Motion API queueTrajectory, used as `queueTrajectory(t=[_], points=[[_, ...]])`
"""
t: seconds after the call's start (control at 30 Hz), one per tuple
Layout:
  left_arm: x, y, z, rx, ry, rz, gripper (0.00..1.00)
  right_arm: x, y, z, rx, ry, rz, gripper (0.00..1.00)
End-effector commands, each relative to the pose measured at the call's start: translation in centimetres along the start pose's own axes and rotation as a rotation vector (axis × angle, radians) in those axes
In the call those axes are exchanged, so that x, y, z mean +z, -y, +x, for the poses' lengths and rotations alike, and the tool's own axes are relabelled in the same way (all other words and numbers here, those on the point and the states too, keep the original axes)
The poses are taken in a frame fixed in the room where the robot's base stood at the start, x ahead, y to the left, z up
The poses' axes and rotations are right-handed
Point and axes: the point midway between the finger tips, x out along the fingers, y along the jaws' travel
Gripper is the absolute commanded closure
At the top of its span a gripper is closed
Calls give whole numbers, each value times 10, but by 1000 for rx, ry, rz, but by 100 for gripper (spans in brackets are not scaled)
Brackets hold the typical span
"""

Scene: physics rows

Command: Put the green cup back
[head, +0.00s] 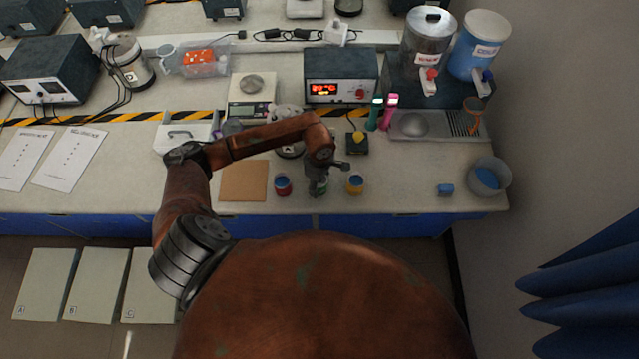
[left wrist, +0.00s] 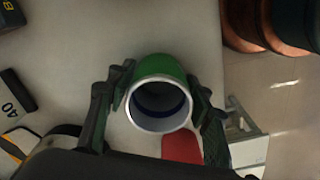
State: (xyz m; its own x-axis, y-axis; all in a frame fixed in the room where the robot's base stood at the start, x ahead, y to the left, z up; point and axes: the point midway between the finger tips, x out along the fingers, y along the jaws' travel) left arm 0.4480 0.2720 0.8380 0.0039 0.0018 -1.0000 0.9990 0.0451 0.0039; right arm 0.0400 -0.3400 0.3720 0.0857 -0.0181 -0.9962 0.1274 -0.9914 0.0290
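The green cup (head: 321,188) stands near the front edge of the bench, largely hidden by my left gripper (head: 318,184) above it. In the left wrist view the green cup (left wrist: 160,66) shows its pale rim and dark blue inside. The fingers of my left gripper (left wrist: 160,95) lie along both sides of the cup and appear to touch it. Whether the cup is clear of the bench I cannot tell. My right gripper is not in view.
A brown board (head: 243,181) lies left of the red cup. Behind are a scale (head: 251,96), a power unit (head: 341,77) and a small dark device (head: 355,143). The bench between yellow cup and block is clear.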

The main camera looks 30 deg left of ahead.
Motion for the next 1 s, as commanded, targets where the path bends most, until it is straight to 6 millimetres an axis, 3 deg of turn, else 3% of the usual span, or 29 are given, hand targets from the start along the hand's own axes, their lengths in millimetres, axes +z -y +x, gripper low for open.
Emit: queueTrajectory(t=[0.13, 0.53, 1.0], points=[[0, 0, -1, 0, 0, 0, 41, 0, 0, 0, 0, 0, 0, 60], [0, -1, -8, 2, 0, 0, 41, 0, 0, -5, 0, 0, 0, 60], [0, -1, -97, 4, -1, 1, 41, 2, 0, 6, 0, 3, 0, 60]])
